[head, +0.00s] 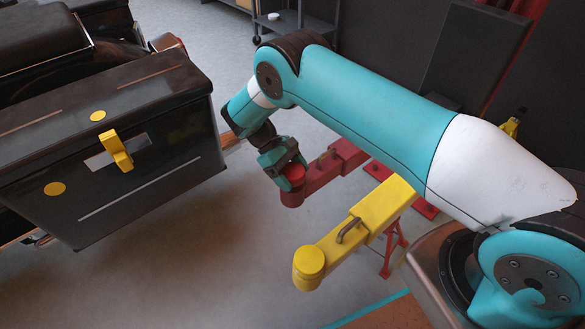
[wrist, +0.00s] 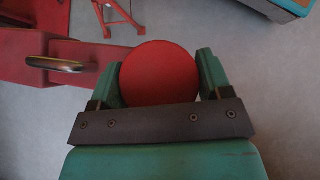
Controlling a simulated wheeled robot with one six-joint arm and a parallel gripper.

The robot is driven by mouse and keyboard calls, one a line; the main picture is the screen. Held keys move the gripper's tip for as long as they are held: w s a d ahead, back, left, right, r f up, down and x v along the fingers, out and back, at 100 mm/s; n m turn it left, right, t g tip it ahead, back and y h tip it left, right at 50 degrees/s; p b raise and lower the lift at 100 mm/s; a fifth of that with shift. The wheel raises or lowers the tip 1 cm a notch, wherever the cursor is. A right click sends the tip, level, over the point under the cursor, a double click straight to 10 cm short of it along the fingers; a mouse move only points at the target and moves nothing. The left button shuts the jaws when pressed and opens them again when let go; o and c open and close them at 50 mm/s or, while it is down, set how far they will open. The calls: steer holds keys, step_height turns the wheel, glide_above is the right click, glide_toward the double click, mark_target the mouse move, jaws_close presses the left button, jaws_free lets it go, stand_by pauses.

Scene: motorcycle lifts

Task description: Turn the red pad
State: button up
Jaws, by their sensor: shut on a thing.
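The red pad (head: 292,174) is a round red disc at the end of a red lift arm (head: 328,171). In the wrist view the pad (wrist: 160,73) sits between the two green fingers of my gripper (wrist: 158,82), and its round top faces the camera. My gripper (head: 287,172) is shut on the pad from above in the head view. The lower side of the pad is hidden. The red arm with its dark curved handle (wrist: 58,64) runs to the left in the wrist view.
A yellow lift arm (head: 365,220) with a yellow round pad (head: 309,262) stands nearer, to the right of the red one. A black case with a yellow latch (head: 118,150) is at the left. A wheeled rack (head: 292,22) stands at the back. Grey floor lies open between them.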

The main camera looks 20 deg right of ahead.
steer(key=n+t+h+p, duration=0.2)
steer(key=n, duration=0.1)
steer(key=shift+n, duration=0.4)
steer(key=n+t+h+p, duration=0.1)
steer(key=n+t+p, duration=0.1)
steer(key=n, duration=0.1)
steer(key=shift+s+n+h, duration=0.1)
steer(key=shift+n+h, duration=0.2)
steer(key=n+t+p, duration=0.2)
steer(key=n+t, duration=0.1)
steer(key=shift+n, duration=0.3)
steer(key=shift+f+n+t+p, duration=0.15)
steer(key=shift+n+t+p, duration=0.5)
steer(key=shift+n+t, duration=0.85)
steer(key=shift+n, duration=0.3)
steer(key=o, duration=0.9)
